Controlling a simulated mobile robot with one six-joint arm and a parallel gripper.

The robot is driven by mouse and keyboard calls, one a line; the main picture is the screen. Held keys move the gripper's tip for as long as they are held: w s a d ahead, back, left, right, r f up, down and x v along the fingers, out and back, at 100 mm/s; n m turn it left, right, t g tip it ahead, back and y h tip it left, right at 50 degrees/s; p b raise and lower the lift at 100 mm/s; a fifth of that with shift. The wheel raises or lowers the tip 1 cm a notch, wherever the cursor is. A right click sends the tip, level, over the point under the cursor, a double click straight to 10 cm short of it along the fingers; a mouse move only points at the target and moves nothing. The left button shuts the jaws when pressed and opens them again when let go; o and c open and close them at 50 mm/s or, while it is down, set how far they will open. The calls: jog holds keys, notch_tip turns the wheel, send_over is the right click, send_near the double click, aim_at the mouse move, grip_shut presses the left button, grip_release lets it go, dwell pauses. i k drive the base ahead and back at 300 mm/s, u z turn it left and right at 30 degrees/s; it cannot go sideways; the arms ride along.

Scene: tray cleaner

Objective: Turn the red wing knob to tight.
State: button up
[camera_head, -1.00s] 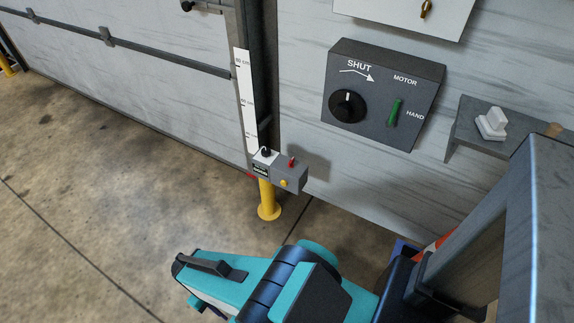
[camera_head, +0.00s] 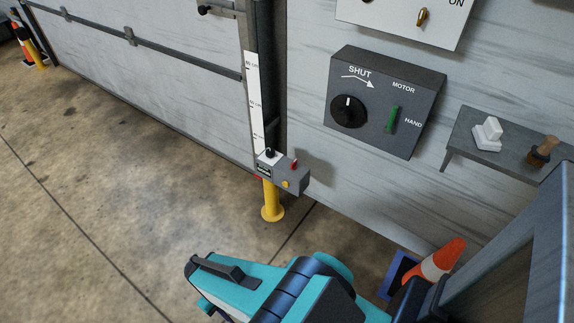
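The red wing knob (camera_head: 294,164) is small and stands on top of a grey box (camera_head: 291,181) beside the door's edge, on a yellow post (camera_head: 272,200). It is too small to read its angle or any tight mark. A yellow button (camera_head: 285,184) is on the box's front, and a black knob (camera_head: 269,153) stands on its white left part. My teal and black arm shows at the bottom middle, below the box and apart from it. No gripper fingertips can be made out.
A wall panel (camera_head: 420,75) marked SHUT, MOTOR and HAND has a black dial (camera_head: 348,111) and green lever (camera_head: 391,120). A shelf (camera_head: 480,160) holds a white block and a brown-handled item.

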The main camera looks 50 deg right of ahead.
aim_at(293, 165)
jog(key=z, duration=0.15)
jog(key=i, duration=0.95)
jog(key=u, duration=0.05)
